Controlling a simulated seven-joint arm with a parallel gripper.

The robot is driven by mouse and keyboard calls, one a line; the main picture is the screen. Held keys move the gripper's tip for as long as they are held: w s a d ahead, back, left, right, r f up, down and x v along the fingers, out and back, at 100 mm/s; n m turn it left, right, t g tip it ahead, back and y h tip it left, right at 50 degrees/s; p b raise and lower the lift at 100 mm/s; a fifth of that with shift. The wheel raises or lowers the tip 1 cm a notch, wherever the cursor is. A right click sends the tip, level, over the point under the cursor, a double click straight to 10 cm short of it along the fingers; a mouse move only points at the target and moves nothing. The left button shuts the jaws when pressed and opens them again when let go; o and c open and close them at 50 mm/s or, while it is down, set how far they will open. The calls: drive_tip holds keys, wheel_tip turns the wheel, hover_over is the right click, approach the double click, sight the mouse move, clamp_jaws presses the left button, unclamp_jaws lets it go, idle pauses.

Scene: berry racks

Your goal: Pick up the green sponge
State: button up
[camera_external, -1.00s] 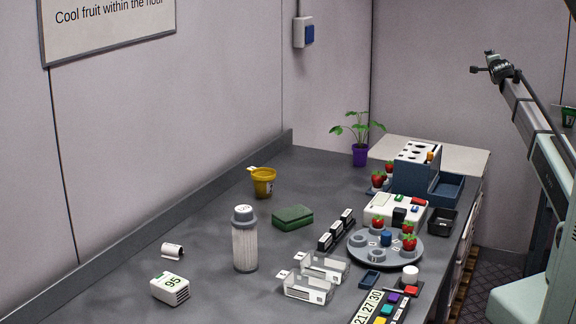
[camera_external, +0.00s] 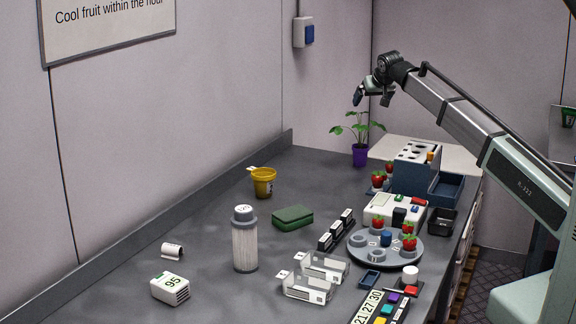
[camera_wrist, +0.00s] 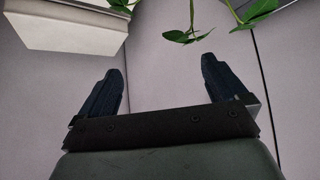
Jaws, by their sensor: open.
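The green sponge (camera_external: 292,218) is a dark green block lying flat on the grey counter, near the middle of the external view. My gripper (camera_external: 372,98) is in the air at the upper right, well above the counter and apart from the sponge. In the wrist view my gripper (camera_wrist: 163,90) shows two dark fingers spread wide with nothing between them. The sponge does not show in the wrist view.
Close to the sponge stand a yellow cup (camera_external: 263,184), a ribbed clear bottle (camera_external: 245,242) and a black rack (camera_external: 337,230). A potted plant (camera_external: 360,153) stands behind. Clear trays (camera_external: 308,287) lie in front. Counter left of the yellow cup is bare.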

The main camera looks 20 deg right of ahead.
drive_tip(key=s+a+f+n+g+y, duration=0.15)
drive_tip(key=s+a+n, duration=0.4)
drive_tip(key=a, duration=0.55)
drive_tip(key=s+a+f+n+g, duration=0.1)
drive_tip(key=s+a+n+g, duration=0.2)
drive_tip(key=s+a+n, duration=0.55)
drive_tip(key=n+g, duration=0.4)
drive_tip(key=n, duration=0.4)
hover_over(293, 212)
drive_tip(key=shift+h, duration=0.35)
wheel_tip(293, 212, down, 9)
drive_tip(key=shift+a+f, duration=0.1)
drive_tip(key=shift+f, duration=0.05)
drive_tip(key=shift+s+f, duration=0.1)
drive_tip(key=shift+f, duration=2.5)
drive_tip(key=shift+c, duration=0.2)
drive_tip(key=c, duration=1.1)
